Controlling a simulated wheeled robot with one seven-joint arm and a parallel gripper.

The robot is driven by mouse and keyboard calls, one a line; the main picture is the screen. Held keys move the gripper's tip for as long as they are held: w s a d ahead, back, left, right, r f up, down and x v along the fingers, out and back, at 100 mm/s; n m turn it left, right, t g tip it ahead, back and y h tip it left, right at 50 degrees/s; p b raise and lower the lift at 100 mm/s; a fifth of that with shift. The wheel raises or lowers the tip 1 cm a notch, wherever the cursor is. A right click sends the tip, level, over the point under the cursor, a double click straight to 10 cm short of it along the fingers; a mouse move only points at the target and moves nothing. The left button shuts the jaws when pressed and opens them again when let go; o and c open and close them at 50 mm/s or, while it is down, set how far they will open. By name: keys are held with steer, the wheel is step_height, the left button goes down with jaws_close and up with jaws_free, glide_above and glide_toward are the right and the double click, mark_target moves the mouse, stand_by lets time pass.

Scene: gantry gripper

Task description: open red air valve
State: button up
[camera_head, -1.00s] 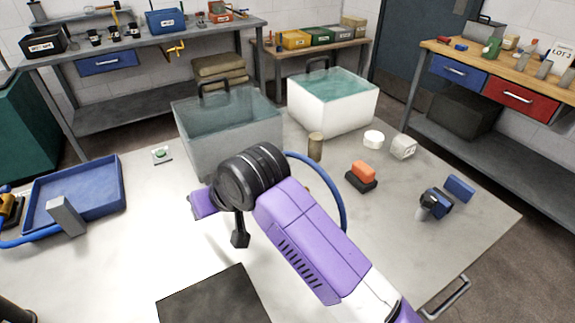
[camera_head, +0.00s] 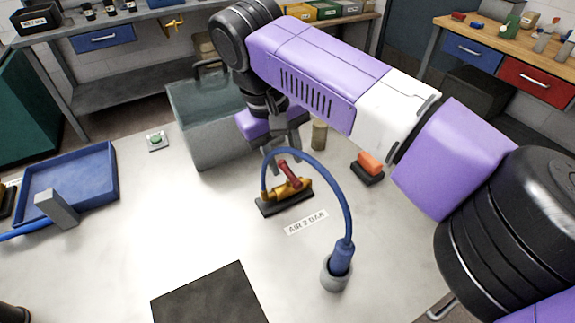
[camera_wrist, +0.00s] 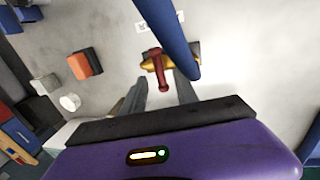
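The air valve has a yellow-brass body (camera_head: 292,190) on a dark base and a red lever (camera_head: 289,173) lying at an angle across it. A blue hose (camera_head: 335,180) arches from the valve to a grey socket (camera_head: 335,275). My gripper (camera_head: 274,152) is just behind the valve, pointing down, its fingers partly behind the hose. In the wrist view, the two fingers are apart and empty (camera_wrist: 160,92). The red lever (camera_wrist: 158,65) lies ahead of the gap between them. The hose (camera_wrist: 178,40) passes close over the valve and hides part of it.
A label (camera_head: 306,222) reads "AIR 2 BAR" on the bench. A clear tank (camera_head: 205,130) stands behind left. An orange-and-black block (camera_head: 369,167) and a tan cylinder (camera_head: 319,135) stand to the right. A blue tray (camera_head: 70,185) is at left. Bench space left of the valve is clear.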

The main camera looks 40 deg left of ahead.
mark_target(288, 171)
steer(key=shift+w+d+f, duration=0.1)
steer(key=shift+w+f, duration=0.05)
steer(key=shift+f, duration=0.75)
steer(key=shift+w+f, duration=0.15)
steer(key=shift+f, duration=0.7)
jaws_close()
